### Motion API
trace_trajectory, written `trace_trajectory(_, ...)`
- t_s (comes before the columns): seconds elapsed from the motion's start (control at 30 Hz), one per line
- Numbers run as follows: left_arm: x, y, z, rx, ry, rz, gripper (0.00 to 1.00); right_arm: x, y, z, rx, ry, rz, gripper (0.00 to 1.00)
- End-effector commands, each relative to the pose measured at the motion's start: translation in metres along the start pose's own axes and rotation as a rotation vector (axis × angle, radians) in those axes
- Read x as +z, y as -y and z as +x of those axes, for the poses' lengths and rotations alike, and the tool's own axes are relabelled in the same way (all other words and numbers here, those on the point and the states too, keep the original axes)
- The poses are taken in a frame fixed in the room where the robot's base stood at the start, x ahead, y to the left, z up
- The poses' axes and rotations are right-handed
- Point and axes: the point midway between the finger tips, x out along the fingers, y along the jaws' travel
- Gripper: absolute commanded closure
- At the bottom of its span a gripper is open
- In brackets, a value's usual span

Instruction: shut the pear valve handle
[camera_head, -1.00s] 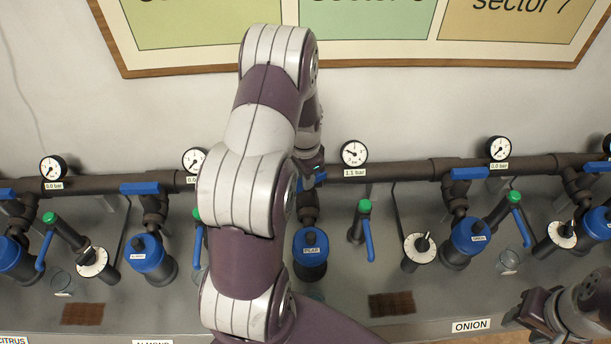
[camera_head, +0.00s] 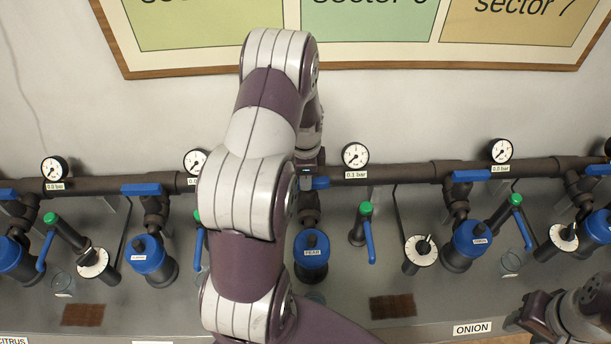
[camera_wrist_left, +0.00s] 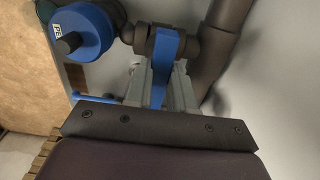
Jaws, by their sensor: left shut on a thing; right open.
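The blue pear valve handle (camera_head: 320,183) shows as a short piece beside my left arm, at the pipe above the blue cap labelled PEAR (camera_head: 311,252). The rest of it is hidden by my arm. In the left wrist view the blue handle (camera_wrist_left: 163,45) runs between the two grey fingers of my left gripper (camera_wrist_left: 160,82), which is shut on it. My right gripper (camera_head: 524,318) is open and empty at the lower right.
Other blue handles sit on the pipe (camera_head: 400,172), such as the almond-side one (camera_head: 141,189) and the onion-side one (camera_head: 470,175). A green-topped tap with a blue lever (camera_head: 368,240) and a white dial (camera_head: 420,250) stand right of the pear cap.

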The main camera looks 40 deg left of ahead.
Motion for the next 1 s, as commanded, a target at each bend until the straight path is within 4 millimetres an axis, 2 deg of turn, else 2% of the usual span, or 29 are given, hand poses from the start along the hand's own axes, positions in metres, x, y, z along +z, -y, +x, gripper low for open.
trace_trajectory(0.37, -0.001, 0.003, -0.003, -0.009, -0.001, 0.006, 1.0, 0.0, 0.0, -0.001, 0.0, 0.0, 0.0, 0.57)
trace_trajectory(0.4, -0.001, 0.003, -0.003, -0.009, -0.001, 0.006, 0.64, 0.0, 0.0, -0.001, 0.0, 0.0, 0.0, 0.57)
trace_trajectory(0.43, -0.001, 0.003, -0.003, -0.009, -0.001, 0.006, 0.54, 0.0, 0.0, -0.001, 0.0, 0.0, 0.0, 0.57)
trace_trajectory(0.47, -0.001, 0.003, -0.002, -0.008, -0.001, 0.006, 0.51, 0.0, 0.0, -0.001, 0.0, 0.0, 0.0, 0.57)
trace_trajectory(0.77, 0.0, 0.002, -0.003, -0.004, -0.001, 0.004, 0.51, 0.0, 0.0, 0.001, 0.0, 0.0, 0.0, 0.57)
trace_trajectory(0.87, -0.001, 0.002, -0.016, -0.008, -0.001, 0.004, 0.51, 0.001, 0.0, 0.006, 0.0, 0.0, 0.0, 0.57)
trace_trajectory(1.0, 0.0, 0.002, -0.053, -0.011, -0.002, 0.004, 0.51, 0.002, 0.0, 0.016, 0.0, 0.0, 0.0, 0.57)
